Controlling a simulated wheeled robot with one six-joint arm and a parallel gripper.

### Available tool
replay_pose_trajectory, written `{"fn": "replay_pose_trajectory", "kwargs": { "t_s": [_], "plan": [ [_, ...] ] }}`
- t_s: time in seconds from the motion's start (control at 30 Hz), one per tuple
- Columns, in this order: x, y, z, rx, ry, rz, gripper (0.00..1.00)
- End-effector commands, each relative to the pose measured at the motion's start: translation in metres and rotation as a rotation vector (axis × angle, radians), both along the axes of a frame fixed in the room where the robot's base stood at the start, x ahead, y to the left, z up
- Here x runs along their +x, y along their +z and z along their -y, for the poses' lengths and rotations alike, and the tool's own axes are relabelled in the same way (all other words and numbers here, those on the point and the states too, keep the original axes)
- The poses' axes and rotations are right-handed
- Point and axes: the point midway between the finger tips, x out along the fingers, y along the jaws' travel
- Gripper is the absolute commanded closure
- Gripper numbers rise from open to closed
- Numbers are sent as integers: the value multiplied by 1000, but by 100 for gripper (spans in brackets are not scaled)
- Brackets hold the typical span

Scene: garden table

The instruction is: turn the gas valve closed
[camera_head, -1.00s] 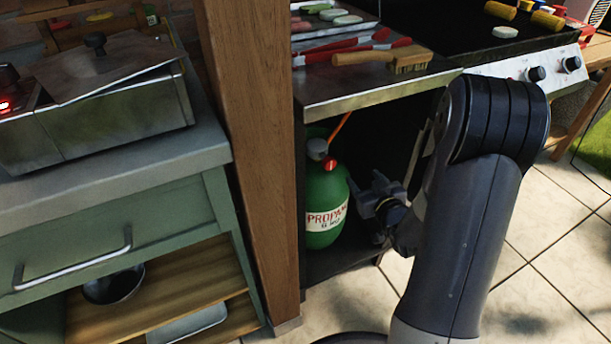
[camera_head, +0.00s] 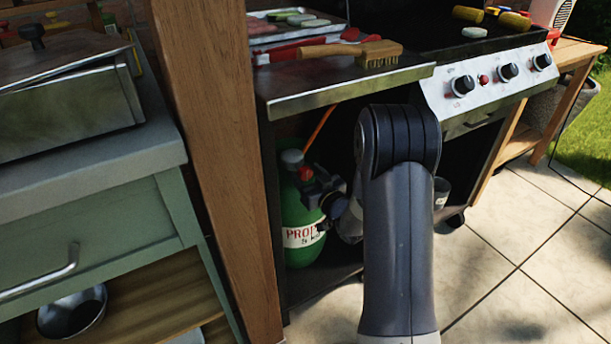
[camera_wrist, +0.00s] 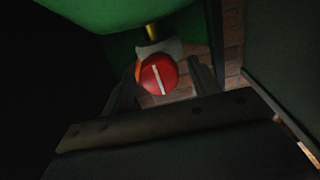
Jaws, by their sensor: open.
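The gas valve is a round red knob (camera_head: 306,173) on top of a green propane tank (camera_head: 296,208) inside the dark cabinet under the grill. In the wrist view the knob (camera_wrist: 158,75) is close and faces me, with a white bar across it. My gripper (camera_head: 318,188) is at the upper right of the tank, beside the valve, and partly covers the tank's label. In the wrist view its two fingers are apart, one on each side of the knob. I cannot tell whether either finger touches it. The green tank (camera_wrist: 120,18) fills the top of that view.
An orange hose (camera_head: 319,130) rises from the valve. A wooden post (camera_head: 215,150) stands left of the cabinet opening. The metal side shelf (camera_head: 340,85) with a brush and tongs is above. Grill knobs (camera_head: 508,72) are at the right. Open tiled floor (camera_head: 500,240) lies to the right.

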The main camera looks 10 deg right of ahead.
Motion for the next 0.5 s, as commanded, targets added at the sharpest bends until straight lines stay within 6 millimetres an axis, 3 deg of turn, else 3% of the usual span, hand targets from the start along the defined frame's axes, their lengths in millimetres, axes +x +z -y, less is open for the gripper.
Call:
{"fn": "replay_pose_trajectory", "kwargs": {
  "t_s": [0.4, 0.5],
  "plan": [
    [9, 0, -3, 0, 0, -1, 42],
    [9, 0, -3, 0, 0, 0, 50]
  ]
}}
